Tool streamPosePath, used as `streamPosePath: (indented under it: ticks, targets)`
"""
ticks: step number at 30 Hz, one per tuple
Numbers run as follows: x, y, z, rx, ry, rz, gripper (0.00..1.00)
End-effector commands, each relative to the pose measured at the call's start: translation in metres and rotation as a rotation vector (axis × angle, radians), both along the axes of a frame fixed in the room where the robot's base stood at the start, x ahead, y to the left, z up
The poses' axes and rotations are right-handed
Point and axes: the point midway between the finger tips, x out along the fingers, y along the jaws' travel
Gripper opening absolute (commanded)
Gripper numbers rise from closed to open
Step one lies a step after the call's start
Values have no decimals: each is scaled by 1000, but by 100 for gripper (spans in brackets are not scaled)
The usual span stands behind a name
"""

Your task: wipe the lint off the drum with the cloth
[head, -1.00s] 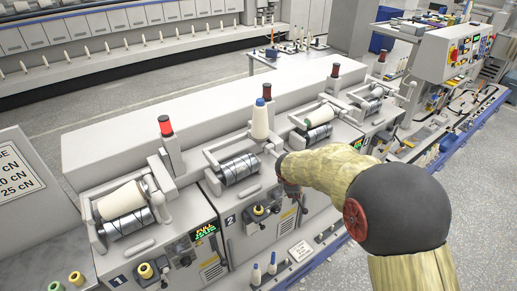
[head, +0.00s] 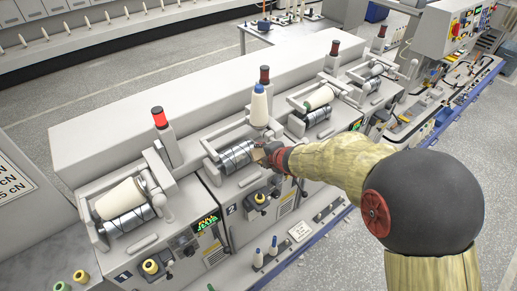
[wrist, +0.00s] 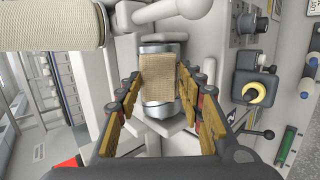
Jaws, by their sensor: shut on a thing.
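The drum (head: 235,158) of unit 2 is a shiny grooved metal roller on the middle winding unit. In the wrist view the drum (wrist: 160,111) shows above and below the cloth (wrist: 159,78), a beige woven piece that covers its middle. My gripper (head: 266,155) is at the right end of the drum in the head view, shut on the cloth. A small beige part of the cloth (head: 258,155) shows there. I cannot tell whether the cloth touches the drum. No lint can be made out; the cloth hides part of the drum.
A white cone with a blue tip (head: 259,106) stands just behind the drum. Unit 1 with its cone (head: 120,199) is at left, and another unit (head: 316,115) at right. A yellow bobbin (head: 260,199) sits on the front panel.

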Motion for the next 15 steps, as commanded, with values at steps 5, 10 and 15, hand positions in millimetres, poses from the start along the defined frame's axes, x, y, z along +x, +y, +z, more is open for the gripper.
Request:
streamPosePath:
  ticks: [5,10,15]
  targets:
    - [4,5,-5,4,-6,12,17]
    - [14,12,-18,3,-4,11,17]
    - [26,20,-30,3,-4,11,17]
